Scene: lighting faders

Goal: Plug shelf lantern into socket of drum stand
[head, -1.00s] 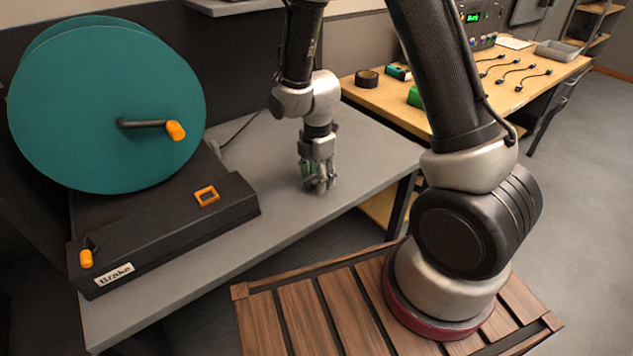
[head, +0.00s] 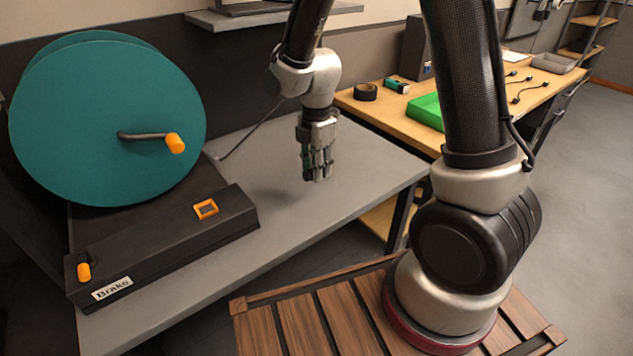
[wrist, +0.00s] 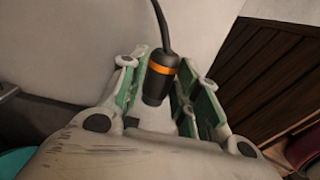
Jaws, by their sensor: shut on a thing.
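My gripper (head: 317,178) hangs fingers down above the grey bench top, right of the drum stand. In the wrist view my gripper (wrist: 168,95) has green-lined fingers on both sides of a black cylindrical plug (wrist: 158,80) with an orange band and a black cable; it is shut on this plug. The fingers hide the plug in the head view. The drum stand (head: 150,240) is a dark box carrying a large teal drum (head: 95,120) with an orange-handled crank. An orange-framed square socket (head: 206,209) is on its top, left of my gripper. I cannot make out the lantern.
A grey shelf (head: 275,17) is on the wall above. A thin cable (head: 250,133) runs behind the bench. An orange brake knob (head: 84,272) is at the stand's left end. A wooden table (head: 395,115) behind right holds a green tray (head: 426,110). The bench between stand and gripper is clear.

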